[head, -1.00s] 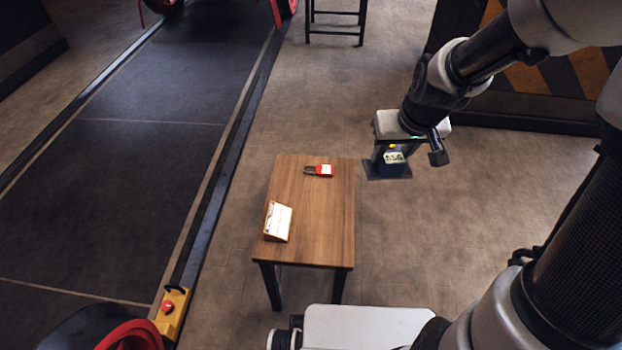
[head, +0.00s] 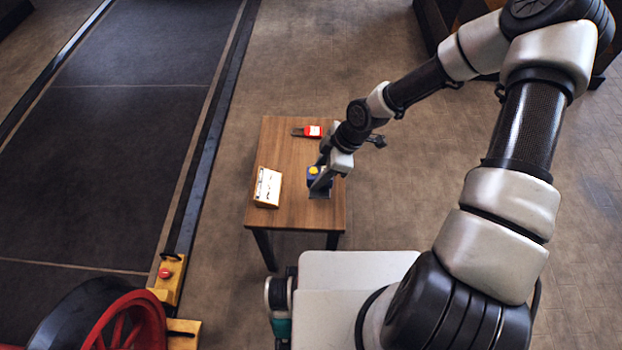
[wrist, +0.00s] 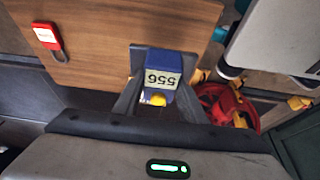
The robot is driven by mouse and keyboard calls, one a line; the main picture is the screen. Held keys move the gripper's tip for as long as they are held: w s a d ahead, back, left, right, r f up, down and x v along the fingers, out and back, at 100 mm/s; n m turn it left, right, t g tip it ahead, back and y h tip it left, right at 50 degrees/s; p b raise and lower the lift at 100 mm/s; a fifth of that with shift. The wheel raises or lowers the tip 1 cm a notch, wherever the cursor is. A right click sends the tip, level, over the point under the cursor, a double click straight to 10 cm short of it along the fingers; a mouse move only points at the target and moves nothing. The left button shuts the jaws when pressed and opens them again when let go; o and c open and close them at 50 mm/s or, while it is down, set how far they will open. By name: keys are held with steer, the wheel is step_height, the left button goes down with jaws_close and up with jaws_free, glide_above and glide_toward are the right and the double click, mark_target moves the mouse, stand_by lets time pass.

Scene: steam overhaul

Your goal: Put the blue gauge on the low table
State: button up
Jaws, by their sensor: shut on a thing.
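The blue gauge (head: 313,172) has a yellow spot on top. The low table (head: 285,150) is a small wooden one with dark legs. My gripper and the gauge are over the right part of its top. I cannot tell whether the gauge touches the tabletop, since my gripper hides part of it.
A red padlock (head: 311,131) lies near the table's far edge and also shows in the wrist view (wrist: 47,36). A wooden stand with a white card (head: 267,187) stands at the left front. The tabletop's near middle is bare. A yellow box with a red button (head: 168,274) is on the floor.

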step_height(320, 180, down, 8)
steer(key=shift+b, duration=1)
steer(key=shift+f, duration=0.15)
steer(key=o, duration=1.4)
steer(key=shift+c, duration=0.2)
steer(key=p+v, duration=0.4)
steer(key=v, duration=0.8)
